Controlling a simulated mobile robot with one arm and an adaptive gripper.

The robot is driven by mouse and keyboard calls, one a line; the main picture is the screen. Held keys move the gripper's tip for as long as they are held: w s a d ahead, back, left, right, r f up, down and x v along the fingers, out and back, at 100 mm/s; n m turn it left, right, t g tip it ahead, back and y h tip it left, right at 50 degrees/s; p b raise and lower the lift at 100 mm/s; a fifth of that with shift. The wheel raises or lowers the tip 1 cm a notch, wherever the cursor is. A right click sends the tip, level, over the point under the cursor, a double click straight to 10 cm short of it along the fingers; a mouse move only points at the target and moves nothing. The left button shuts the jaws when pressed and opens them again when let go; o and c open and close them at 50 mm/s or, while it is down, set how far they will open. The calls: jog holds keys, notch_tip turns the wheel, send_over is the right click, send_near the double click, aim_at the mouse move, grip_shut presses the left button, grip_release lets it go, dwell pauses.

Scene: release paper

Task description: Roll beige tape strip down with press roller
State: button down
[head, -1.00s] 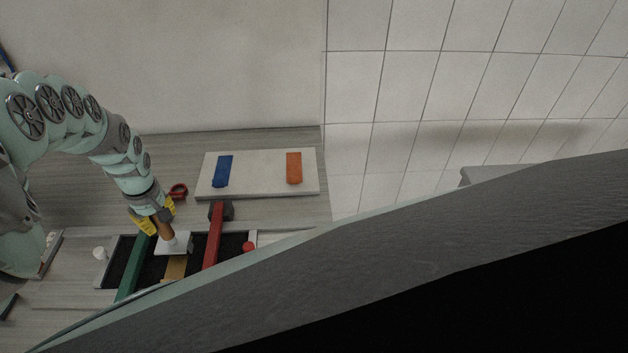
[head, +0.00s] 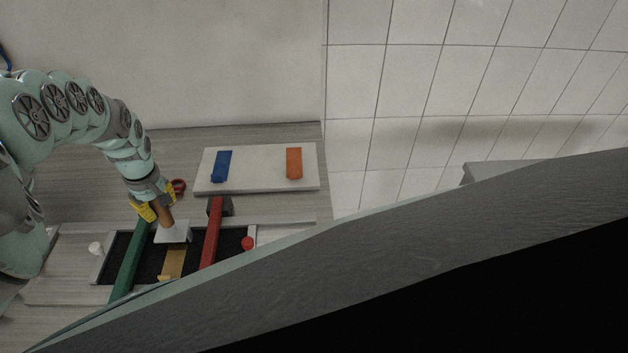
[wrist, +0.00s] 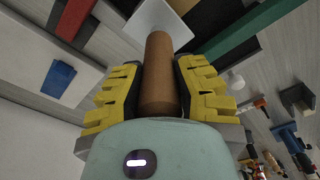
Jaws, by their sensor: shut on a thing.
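My gripper (head: 154,208) has yellow padded fingers shut on the brown handle (head: 165,217) of the press roller. In the wrist view the handle (wrist: 160,75) stands between both fingers (wrist: 160,92). The roller's pale, flat head (head: 175,233) is at the handle's far end, above the upper end of the beige tape strip (head: 173,262). I cannot tell whether it touches the strip. The strip lies on a black surface (head: 150,258) between a green bar (head: 128,262) and a red bar (head: 211,235).
A pale board (head: 255,182) with a blue block (head: 222,166) and an orange block (head: 294,163) lies behind. A red knob (head: 248,243) and a white knob (head: 96,248) flank the frame. Several small tools (wrist: 290,145) show in the wrist view.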

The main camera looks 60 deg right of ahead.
jog(key=shift+d+f, duration=0.1)
jog(key=shift+d, duration=0.1)
jog(key=shift+w+d+b, duration=0.25)
jog(key=shift+d+b, duration=0.25)
jog(key=shift+b, duration=0.25)
jog(key=shift+w+d, duration=0.1)
jog(key=shift+d, duration=0.15)
jog(key=shift+a, duration=0.15)
